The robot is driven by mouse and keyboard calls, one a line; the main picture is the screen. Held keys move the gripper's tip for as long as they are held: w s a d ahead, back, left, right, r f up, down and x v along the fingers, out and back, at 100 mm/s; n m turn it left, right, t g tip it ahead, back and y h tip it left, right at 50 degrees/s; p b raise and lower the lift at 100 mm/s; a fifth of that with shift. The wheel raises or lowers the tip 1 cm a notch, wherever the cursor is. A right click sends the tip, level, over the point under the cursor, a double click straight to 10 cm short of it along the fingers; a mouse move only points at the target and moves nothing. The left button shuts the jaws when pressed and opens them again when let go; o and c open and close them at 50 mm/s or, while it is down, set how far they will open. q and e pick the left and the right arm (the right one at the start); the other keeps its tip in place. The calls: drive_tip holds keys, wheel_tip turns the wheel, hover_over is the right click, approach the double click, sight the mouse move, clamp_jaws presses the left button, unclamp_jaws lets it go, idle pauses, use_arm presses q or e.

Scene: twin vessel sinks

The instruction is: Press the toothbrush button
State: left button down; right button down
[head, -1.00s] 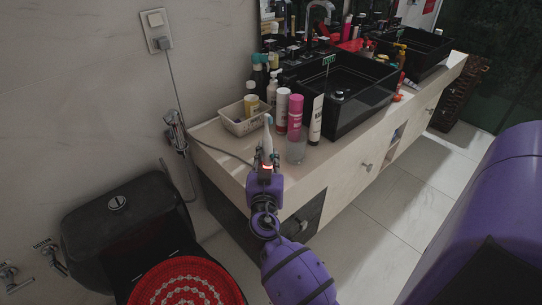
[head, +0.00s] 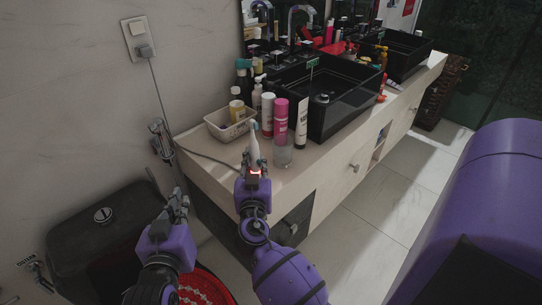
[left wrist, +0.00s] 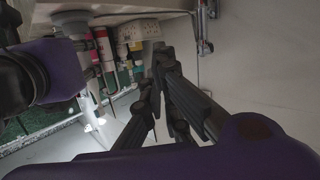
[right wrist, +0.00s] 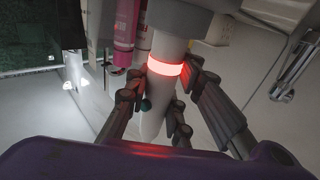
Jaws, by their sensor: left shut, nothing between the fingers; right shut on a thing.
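The toothbrush (head: 254,142) stands upright near the front left edge of the counter, white with a glowing red ring low on it. The right wrist view shows its white handle (right wrist: 160,112), the red ring and a small dark green spot on its side. My right gripper (head: 254,168) is shut on the toothbrush, with its fingers (right wrist: 156,108) on both sides of the handle. My left gripper (head: 178,203) is shut and empty, left of and lower than the toothbrush, apart from it. I cannot make out the button clearly.
A frosted glass (head: 283,152), a pink bottle (head: 280,120) and a white tube (head: 301,124) stand close right of the toothbrush. A white basket (head: 230,124) is behind it. A cable runs from the wall socket (head: 140,38). A black toilet (head: 80,235) stands at lower left.

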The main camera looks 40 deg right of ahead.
use_arm(q)
drive_tip(key=d+r+m+g+h, duration=0.3)
drive_tip(key=d+r+m+h, duration=0.15)
drive_tip(key=d+r, duration=0.95)
drive_tip(key=s+d+r+m+g+y, duration=0.4)
drive_tip(key=s+d+m, duration=0.4)
drive_tip(key=d, duration=0.5)
drive_tip(key=s+a+f+n+y, duration=0.1)
drive_tip(key=s+a+f+y, duration=0.1)
drive_tip(key=a+f+y, duration=0.3)
wheel_tip(320, 180, down, 2)
drive_tip(key=shift+s+a+f, duration=0.15)
drive_tip(key=shift+s+a, duration=0.1)
drive_tip(key=shift+a, duration=0.1)
drive_tip(key=shift+n+g, duration=0.25)
drive_tip(key=shift+g, duration=0.05)
